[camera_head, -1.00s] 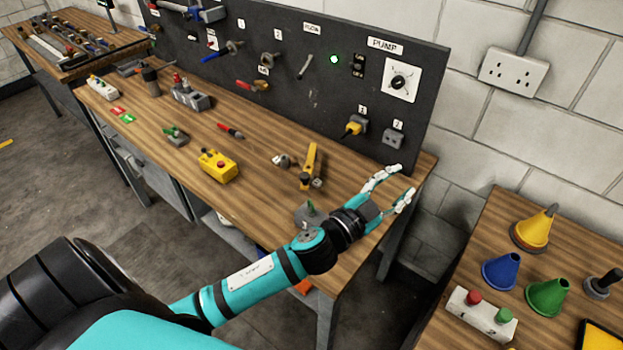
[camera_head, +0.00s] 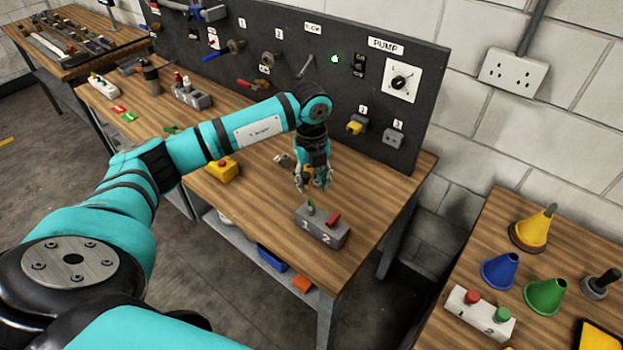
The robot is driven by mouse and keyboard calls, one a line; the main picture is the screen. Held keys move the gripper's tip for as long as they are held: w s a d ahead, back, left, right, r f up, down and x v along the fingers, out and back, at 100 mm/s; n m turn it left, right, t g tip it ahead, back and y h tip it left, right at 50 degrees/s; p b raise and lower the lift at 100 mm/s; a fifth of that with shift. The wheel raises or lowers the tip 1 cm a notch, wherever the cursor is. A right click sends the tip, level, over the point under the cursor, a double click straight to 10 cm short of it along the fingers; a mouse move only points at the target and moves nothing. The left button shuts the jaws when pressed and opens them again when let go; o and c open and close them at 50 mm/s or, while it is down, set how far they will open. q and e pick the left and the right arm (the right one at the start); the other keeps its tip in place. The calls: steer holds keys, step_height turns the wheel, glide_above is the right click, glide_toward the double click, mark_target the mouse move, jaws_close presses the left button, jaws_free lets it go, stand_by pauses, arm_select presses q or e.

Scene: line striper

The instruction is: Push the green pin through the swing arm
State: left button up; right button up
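My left gripper (camera_head: 314,183) points down over the middle bench, its fingers spread apart. It covers most of the yellow-and-grey piece seen there earlier, which may be the swing arm; only small bits show around the fingers. Contact cannot be told. A small green peg (camera_head: 310,208) stands upright in a grey block (camera_head: 318,232) marked 1 and 2, just in front of the gripper. A red piece (camera_head: 333,218) is beside it. Another green piece (camera_head: 171,129) lies farther left, partly behind my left arm. I cannot tell which green piece is the pin. My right gripper is out of view.
A black panel (camera_head: 432,80) with a pump switch, levers and plugs rises behind the bench (camera_head: 372,195). A side table at right holds several cones (camera_head: 546,296). The bench's right end is clear.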

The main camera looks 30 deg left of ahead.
mark_target(311, 201)
arm_select(q)
steer(key=shift+a, duration=0.15)
step_height(311, 201, down, 9)
steer(key=b, duration=0.6)
steer(key=shift+r, duration=0.15)
steer(key=shift+f+b, duration=0.45)
steer(key=shift+f, duration=0.25)
steer(key=shift+r, duration=0.1)
jaws_close()
